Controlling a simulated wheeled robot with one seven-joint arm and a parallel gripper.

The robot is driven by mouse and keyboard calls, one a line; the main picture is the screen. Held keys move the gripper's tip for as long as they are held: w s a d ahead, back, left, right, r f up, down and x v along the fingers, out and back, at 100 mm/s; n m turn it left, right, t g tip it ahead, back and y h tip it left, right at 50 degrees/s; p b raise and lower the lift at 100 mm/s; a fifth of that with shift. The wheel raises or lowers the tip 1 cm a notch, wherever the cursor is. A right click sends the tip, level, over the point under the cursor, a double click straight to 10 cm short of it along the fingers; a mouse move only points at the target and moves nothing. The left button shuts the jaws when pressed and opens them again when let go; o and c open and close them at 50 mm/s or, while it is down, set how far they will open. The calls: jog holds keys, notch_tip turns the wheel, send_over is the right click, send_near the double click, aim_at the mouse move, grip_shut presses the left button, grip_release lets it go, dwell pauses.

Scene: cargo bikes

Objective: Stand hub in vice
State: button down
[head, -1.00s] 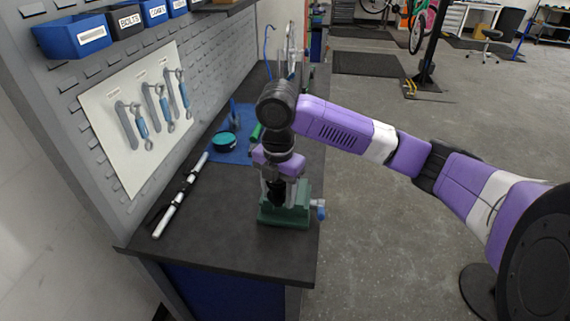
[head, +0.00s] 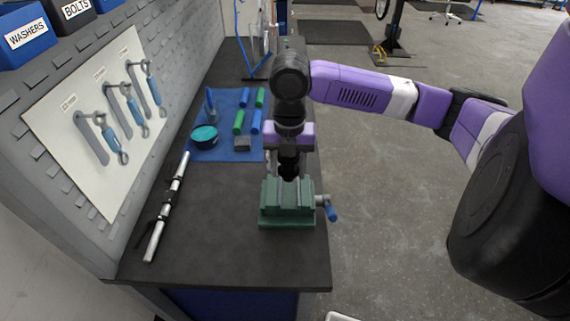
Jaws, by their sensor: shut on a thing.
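The green vice (head: 287,213) stands near the front right of the dark workbench, with its blue-tipped handle (head: 330,211) on the right. My gripper (head: 289,172) points straight down just above and behind the vice's jaws. Its fingers are dark and largely hidden by my wrist and the vice. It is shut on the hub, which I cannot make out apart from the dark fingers. I cannot tell whether the hub touches the vice.
A blue mat (head: 222,152) behind the vice holds a teal-topped round tin (head: 204,137) and several blue and green handles. A silver bar (head: 166,208) lies along the bench's left side. A pegboard wall with wrenches (head: 117,104) bounds the left. Open floor lies right.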

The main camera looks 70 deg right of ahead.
jog(key=shift+f+b, duration=1.95)
jog(key=shift+f, duration=0.8)
